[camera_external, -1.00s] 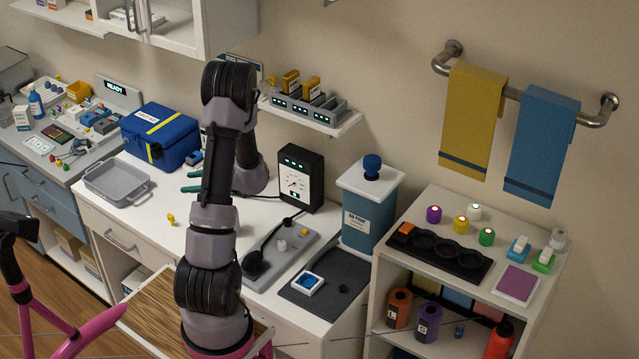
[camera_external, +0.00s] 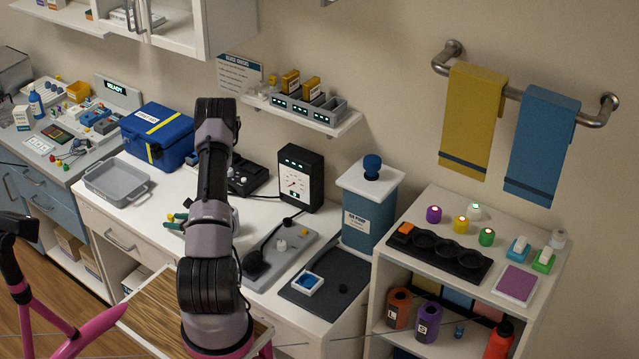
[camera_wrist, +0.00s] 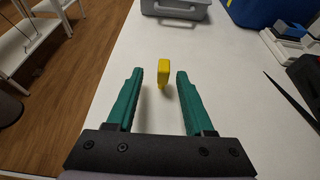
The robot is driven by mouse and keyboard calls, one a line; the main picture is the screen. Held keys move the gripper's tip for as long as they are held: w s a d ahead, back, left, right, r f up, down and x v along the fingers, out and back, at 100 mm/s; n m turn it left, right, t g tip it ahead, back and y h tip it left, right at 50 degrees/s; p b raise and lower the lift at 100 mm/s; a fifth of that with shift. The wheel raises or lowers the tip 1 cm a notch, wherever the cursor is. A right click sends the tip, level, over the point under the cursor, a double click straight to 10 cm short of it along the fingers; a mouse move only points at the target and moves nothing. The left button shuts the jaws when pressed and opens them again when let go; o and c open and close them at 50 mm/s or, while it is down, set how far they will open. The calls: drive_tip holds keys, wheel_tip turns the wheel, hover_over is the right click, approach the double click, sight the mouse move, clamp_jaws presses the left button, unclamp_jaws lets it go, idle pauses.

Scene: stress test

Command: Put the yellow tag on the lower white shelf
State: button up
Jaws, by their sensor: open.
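The yellow tag (camera_wrist: 164,72) stands on the white counter. In the wrist view it shows between the tips of my open green fingers, with a gap on each side. My gripper (camera_wrist: 159,84) holds nothing. In the external view my gripper (camera_external: 176,223) is low over the counter's front left part, partly behind my arm; the tag is hard to make out there. A white wall shelf (camera_external: 347,126) holds a grey rack with yellow-topped blocks. Another white shelf (camera_external: 38,10) is higher at the upper left. Which one the task means is not certain.
A grey tray (camera_external: 117,183) and a blue case (camera_external: 160,136) stand left of and behind my gripper. A black gauge box (camera_external: 301,179) stands below the wall shelf, beside a blue canister (camera_external: 369,212). The shelf's right end has a little bare room.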

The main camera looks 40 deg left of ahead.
drive_tip(key=x, duration=0.3)
drive_tip(key=r+x, duration=0.1)
drive_tip(key=x, duration=0.1)
drive_tip(key=shift+w+a, duration=0.2)
drive_tip(key=shift+a, duration=0.05)
drive_tip(key=shift+c, duration=0.3)
clamp_jaws()
